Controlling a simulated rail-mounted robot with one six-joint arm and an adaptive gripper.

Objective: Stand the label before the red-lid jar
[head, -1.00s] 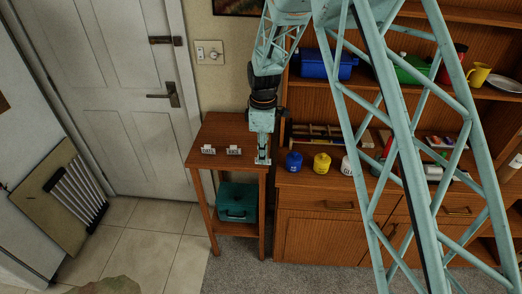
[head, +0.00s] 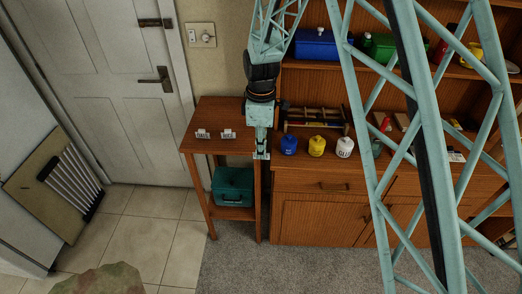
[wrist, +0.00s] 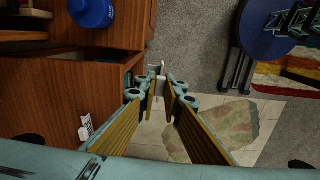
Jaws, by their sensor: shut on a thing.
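My gripper (head: 262,155) hangs at the right edge of the small side table, just left of the blue jar. In the wrist view its fingers (wrist: 160,82) are shut on a small pale label (wrist: 158,70), seen nearly edge-on. On the cabinet top stand a blue jar (head: 289,146), a yellow jar (head: 317,147) and a white jar (head: 345,148). The blue jar also shows in the wrist view (wrist: 92,12). I cannot make out a red lid; my lattice column hides part of the cabinet.
A wooden rack (head: 314,120) stands behind the jars. A blue box (head: 322,44) is on the shelf above. A teal case (head: 233,187) sits on the side table's lower shelf. The floor (head: 150,235) before the side table is clear.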

